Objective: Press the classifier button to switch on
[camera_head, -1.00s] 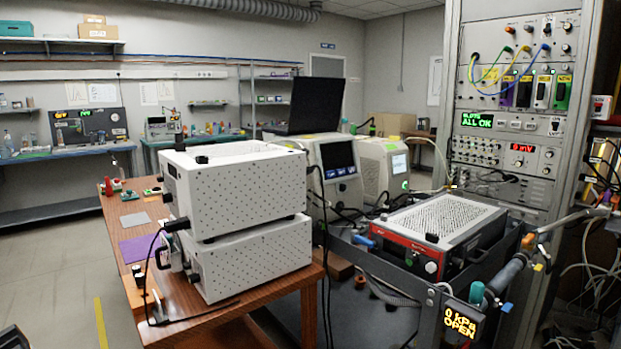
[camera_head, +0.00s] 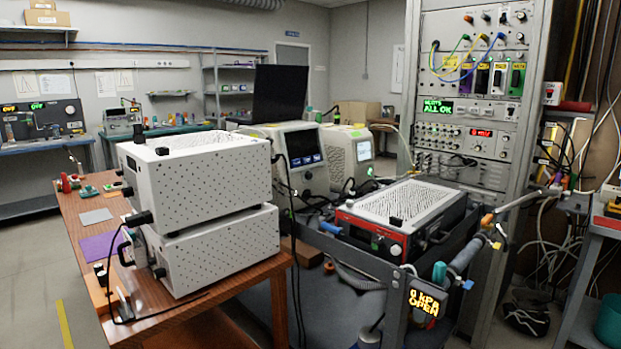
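No label that I can read tells which unit is the classifier. A red and black box with a white perforated top (camera_head: 410,203) sits on the dark cart at centre right. Its front has a small green spot and a pale round knob (camera_head: 396,249). Two white instruments stand behind: one with a dark screen (camera_head: 304,147), one with a small lit screen (camera_head: 363,151) and a small green light. Two white dotted boxes, the upper one (camera_head: 205,180) on the lower one (camera_head: 215,250), are stacked on the wooden table. My gripper is not in view.
The wooden table (camera_head: 95,215) holds the stacked boxes and a hanging black cable. The dark cart (camera_head: 330,243) has a front post with a yellow-lit display (camera_head: 425,302) and a pipe on its right. A tall grey rack (camera_head: 470,90) stands behind. Floor at lower left is clear.

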